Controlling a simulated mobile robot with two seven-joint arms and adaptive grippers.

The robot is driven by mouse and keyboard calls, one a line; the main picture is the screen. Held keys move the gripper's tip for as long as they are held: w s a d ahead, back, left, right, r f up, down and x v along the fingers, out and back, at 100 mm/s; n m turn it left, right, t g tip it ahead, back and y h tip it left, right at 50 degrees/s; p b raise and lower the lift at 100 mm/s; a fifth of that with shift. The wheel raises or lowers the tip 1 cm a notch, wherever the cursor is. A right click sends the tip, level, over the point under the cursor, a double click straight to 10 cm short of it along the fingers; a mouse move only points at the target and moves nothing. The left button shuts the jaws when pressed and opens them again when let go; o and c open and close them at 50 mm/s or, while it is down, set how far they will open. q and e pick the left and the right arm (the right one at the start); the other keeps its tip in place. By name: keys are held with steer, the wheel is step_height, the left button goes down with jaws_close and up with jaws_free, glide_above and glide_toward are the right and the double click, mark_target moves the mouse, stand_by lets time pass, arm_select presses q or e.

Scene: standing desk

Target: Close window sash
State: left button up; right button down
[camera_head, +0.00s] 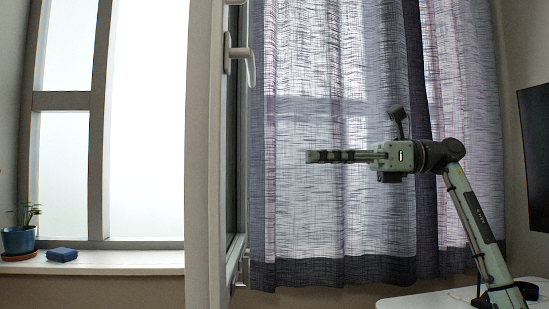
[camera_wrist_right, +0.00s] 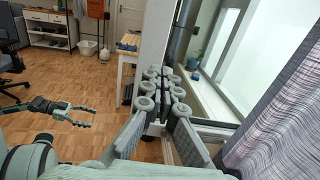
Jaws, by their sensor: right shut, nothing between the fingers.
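The window sash (camera_head: 207,150) stands open, almost edge-on in the head view, between the bright window on the left and the curtain on the right. Its white handle (camera_head: 248,60) is near the top of the right-hand face, turned downward. My right gripper (camera_head: 312,156) is to the right of the sash, in front of the curtain, below handle height. Its fingers point left toward the sash, with a visible gap between. In the right wrist view its fingers (camera_wrist_right: 162,75) are together and empty. My left gripper (camera_wrist_right: 88,114) shows at the left there, fingers apart, away from the sash.
A sheer grey-purple curtain (camera_head: 330,110) hangs behind my right arm. A dark monitor (camera_head: 537,155) stands at the right edge. The wooden floor (camera_wrist_right: 75,80) is largely open.

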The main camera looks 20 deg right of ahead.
mark_target(225, 156)
arm_select(q)
steer(key=a+f, duration=0.1)
steer(key=a+f+g+y, duration=0.1)
steer(key=shift+s+f+g+p, duration=0.3)
steer(key=shift+s+f, duration=0.05)
steer(key=shift+s, duration=0.05)
arm_select(e)
steer(key=x, duration=1.4)
steer(key=shift+a, duration=0.1)
